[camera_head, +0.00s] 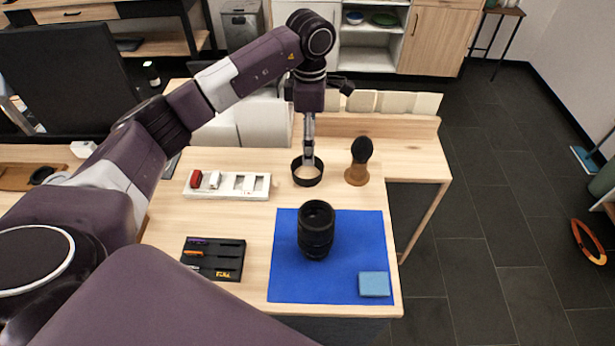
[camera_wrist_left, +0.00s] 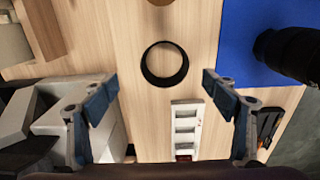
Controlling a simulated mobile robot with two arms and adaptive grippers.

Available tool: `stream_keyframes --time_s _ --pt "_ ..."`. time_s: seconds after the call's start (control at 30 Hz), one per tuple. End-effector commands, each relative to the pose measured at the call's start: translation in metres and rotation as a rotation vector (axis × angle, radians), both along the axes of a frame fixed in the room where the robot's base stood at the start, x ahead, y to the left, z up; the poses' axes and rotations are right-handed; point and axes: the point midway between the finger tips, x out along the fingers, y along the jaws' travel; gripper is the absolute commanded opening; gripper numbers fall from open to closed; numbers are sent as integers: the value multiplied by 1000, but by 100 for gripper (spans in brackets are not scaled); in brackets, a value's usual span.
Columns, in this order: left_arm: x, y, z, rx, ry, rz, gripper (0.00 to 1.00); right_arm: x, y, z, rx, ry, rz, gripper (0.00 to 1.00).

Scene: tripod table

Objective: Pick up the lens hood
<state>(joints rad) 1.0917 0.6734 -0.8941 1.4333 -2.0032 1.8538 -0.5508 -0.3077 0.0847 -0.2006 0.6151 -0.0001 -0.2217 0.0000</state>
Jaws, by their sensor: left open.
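The lens hood (camera_head: 307,182) is a short black ring lying on the wooden table, between the white tray and the brush. In the left wrist view the lens hood (camera_wrist_left: 149,77) lies flat with bare wood showing through it. My left gripper (camera_head: 309,158) points down over the hood, its tips overlapping the ring's far part in the head view. In the left wrist view my left gripper (camera_wrist_left: 160,83) is open and empty, its fingers wide apart, with the ring seen between and beyond them. The gap in height is hard to judge. My right gripper is not in view.
A white tray (camera_head: 228,194) stands left of the hood, and a brush with a wooden base (camera_head: 356,175) stands close on its right. A black lens (camera_head: 316,229) stands upright on a blue mat (camera_head: 286,282) nearer me. A blue block (camera_head: 374,284) and a black case (camera_head: 229,259) lie nearby.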

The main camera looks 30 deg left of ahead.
Motion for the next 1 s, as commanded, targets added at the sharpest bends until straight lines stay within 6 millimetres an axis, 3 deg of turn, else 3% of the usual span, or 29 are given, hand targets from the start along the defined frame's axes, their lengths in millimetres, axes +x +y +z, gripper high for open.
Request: stream_keyframes --time_s 0.03,0.13,0.47,0.73,1.0 --pt "0 0 -10 0 0 0 79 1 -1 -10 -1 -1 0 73" --pt "0 0 -13 0 1 0 79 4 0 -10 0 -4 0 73" --pt "-5 0 -44 -1 4 0 79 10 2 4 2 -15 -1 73" --pt "-10 -1 -81 -1 3 0 79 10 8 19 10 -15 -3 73" --pt "-9 0 -88 0 0 -1 79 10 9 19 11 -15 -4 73"
